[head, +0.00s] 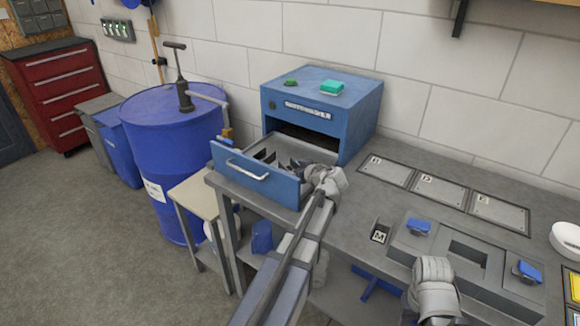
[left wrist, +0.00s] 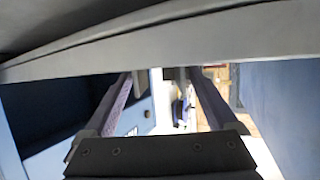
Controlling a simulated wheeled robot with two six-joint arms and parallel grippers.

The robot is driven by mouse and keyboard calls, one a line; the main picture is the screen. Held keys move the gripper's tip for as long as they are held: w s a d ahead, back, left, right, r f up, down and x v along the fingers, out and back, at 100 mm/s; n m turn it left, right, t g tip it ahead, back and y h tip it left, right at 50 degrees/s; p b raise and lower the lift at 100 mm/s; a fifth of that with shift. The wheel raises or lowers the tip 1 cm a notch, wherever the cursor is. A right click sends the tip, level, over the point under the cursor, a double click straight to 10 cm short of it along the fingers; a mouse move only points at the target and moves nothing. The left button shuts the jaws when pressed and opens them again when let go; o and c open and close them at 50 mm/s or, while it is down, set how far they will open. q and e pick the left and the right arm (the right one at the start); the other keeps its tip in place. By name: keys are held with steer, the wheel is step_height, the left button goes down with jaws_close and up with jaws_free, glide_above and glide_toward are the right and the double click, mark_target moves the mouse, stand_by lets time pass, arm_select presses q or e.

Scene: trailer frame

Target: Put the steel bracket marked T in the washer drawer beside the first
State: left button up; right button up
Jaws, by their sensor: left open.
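The washer drawer (head: 255,186) of the blue cabinet (head: 350,112) is pulled open in the head view. Dark dividers or parts show inside it, too small to tell apart. My left gripper (head: 312,172) is at the right side of the open drawer and partly covers its inside. In the left wrist view the two fingers (left wrist: 162,78) are apart with no part seen between them. I cannot make out a bracket marked T. A small bracket marked M (head: 380,234) stands on the bench. My right gripper (head: 434,272) is over the bench's front; its fingertips are hidden.
A grey fixture (head: 466,250) with blue clamps (head: 418,226) is on the bench at right. Three lettered plates (head: 430,190) lie behind it. A blue barrel (head: 172,130) stands left of the bench. Open floor (head: 75,240) is at left.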

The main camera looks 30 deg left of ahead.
arm_select(q)
steer(key=p+v, duration=0.3)
steer(key=v, duration=0.7)
steer(key=shift+s+d, duration=0.15)
steer(key=shift+d, duration=0.05)
steer(key=shift+r, duration=0.1)
